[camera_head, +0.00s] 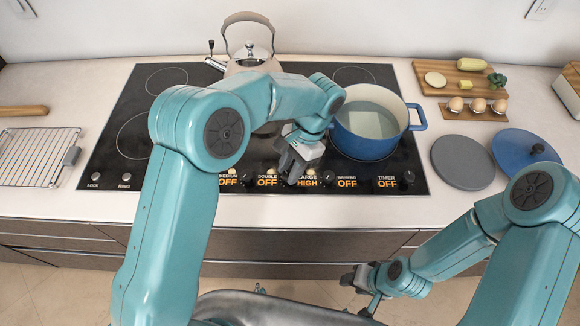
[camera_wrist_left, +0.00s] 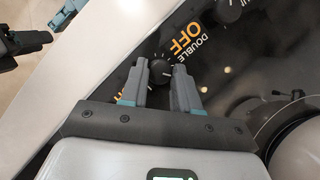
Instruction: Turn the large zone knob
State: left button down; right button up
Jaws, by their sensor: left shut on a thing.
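A row of dark knobs and orange labels runs along the front of the black cooktop (camera_head: 128,160). The LARGE label reads HIGH (camera_head: 307,178); the other labels read OFF. My left gripper (camera_head: 292,172) reaches down to the panel by the DOUBLE and LARGE labels. In the left wrist view, the left gripper's fingertips (camera_wrist_left: 161,74) lie either side of a small dark knob (camera_wrist_left: 160,65) beside DOUBLE OFF and hold it. In the head view the gripper hides this knob. My right gripper (camera_head: 362,287) hangs in front of the counter, away from the knobs; its jaw opening is unclear.
A blue pot (camera_head: 366,138) stands on the cooktop, close right of my left gripper. A kettle (camera_head: 247,58) stands behind my left arm. A grey disc (camera_head: 462,162), a blue lid (camera_head: 527,150) and a cutting board (camera_head: 455,77) lie right. A wire rack (camera_head: 30,157) lies left.

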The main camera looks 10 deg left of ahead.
pick_arm(q)
jog(key=shift+w+r, duration=0.1)
jog(key=shift+r, duration=0.05)
jog(key=c, duration=0.8)
grip_release()
jog(key=shift+c, duration=0.2)
jog(key=p+v, duration=0.1)
jog(key=v, duration=1.5)
jog(key=shift+p, duration=0.35)
jog(key=shift+d+r, duration=0.1)
jog(key=shift+d, duration=0.05)
jog(key=shift+s, duration=0.2)
